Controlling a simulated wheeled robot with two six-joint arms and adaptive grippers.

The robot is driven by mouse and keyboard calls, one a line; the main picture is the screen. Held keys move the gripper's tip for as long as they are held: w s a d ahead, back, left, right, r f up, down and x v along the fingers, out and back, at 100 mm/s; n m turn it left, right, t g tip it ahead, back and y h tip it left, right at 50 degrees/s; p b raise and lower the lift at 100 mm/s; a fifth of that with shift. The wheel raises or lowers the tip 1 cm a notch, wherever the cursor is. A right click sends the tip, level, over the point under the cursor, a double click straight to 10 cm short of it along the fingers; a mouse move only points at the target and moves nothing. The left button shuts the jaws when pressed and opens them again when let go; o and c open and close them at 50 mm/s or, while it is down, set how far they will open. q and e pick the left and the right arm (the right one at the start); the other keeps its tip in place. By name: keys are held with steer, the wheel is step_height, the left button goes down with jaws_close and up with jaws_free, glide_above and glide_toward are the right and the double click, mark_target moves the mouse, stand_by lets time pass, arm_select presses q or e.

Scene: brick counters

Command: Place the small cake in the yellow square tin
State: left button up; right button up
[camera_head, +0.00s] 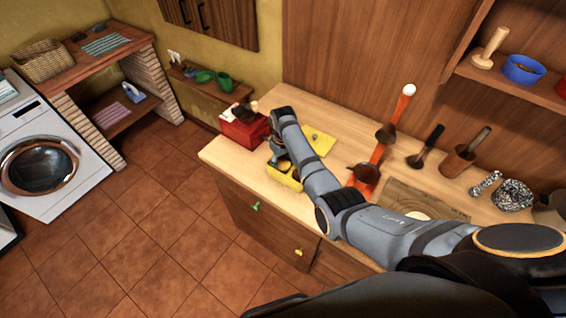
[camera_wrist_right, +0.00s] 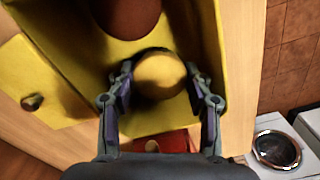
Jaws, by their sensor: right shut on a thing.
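The yellow square tin (camera_head: 284,181) stands at the left end of the wooden counter, partly hidden by my right arm. In the right wrist view the open tin (camera_wrist_right: 82,52) holds a round brown thing (camera_wrist_right: 125,14) at the top of the picture. A small round cake with a pale yellow top (camera_wrist_right: 160,76) sits between the two fingers of my right gripper (camera_wrist_right: 160,80), which is shut on it. The cake is over or inside the tin; I cannot tell whether it touches the bottom. In the head view my right gripper (camera_head: 277,154) is at the tin. My left gripper is not seen.
A yellow lid with a knob (camera_head: 320,139) lies behind the tin. A red box (camera_head: 243,129) stands to its left, near the counter's end.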

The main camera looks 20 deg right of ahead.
mark_target(283, 163)
steer(key=o, duration=0.7)
steer(key=shift+f, duration=0.15)
steer(key=shift+o, duration=0.9)
steer(key=shift+r, duration=0.3)
arm_select(q)
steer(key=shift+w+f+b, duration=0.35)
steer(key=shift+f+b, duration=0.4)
steer(key=shift+b, duration=0.05)
arm_select(e)
step_height(283, 163, up, 12)
steer(key=shift+f, duration=0.15)
